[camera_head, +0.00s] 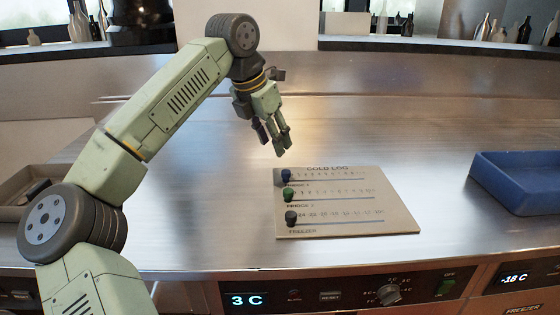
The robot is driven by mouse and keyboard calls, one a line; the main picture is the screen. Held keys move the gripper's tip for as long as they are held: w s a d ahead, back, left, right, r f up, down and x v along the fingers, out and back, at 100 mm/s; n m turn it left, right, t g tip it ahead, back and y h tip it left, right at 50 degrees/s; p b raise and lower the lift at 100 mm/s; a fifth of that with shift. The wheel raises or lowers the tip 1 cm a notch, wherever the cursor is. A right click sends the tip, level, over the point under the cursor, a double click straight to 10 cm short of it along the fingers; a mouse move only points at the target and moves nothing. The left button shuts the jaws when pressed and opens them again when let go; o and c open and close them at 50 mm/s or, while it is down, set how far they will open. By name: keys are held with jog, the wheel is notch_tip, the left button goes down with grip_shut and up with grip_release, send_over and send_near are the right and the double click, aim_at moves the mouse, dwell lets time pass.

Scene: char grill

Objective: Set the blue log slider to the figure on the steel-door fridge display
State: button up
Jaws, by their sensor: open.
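The cold log board (400,208) lies on the steel counter with three slider rows. The blue slider knob (286,175) is at the left end of the top row; the figures along it are too small to read. A lit display (246,300) on the front panel below the counter reads 3 C. Another display (514,278) at the right edge reads -18 C, above a freezer label. The doors are out of view. My gripper (274,143) is open and empty, above the counter, up and slightly left of the blue knob, apart from it.
A green knob (288,194) and a black knob (291,218) sit at the left ends of the lower rows. A blue tray (520,190) stands at right, a brown tray (14,187) at left. A control dial (389,294) is on the front panel. The counter around the board is clear.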

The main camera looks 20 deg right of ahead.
aim_at(285, 171)
jog(key=p+x, duration=0.1)
jog(key=x, duration=0.8)
jog(key=shift+s+d+f+p, duration=0.15)
jog(key=shift+d+f+p, duration=0.15)
jog(key=shift+p, duration=0.1)
jog(key=shift+c, duration=0.6)
jog(key=shift+a, duration=0.1)
grip_shut()
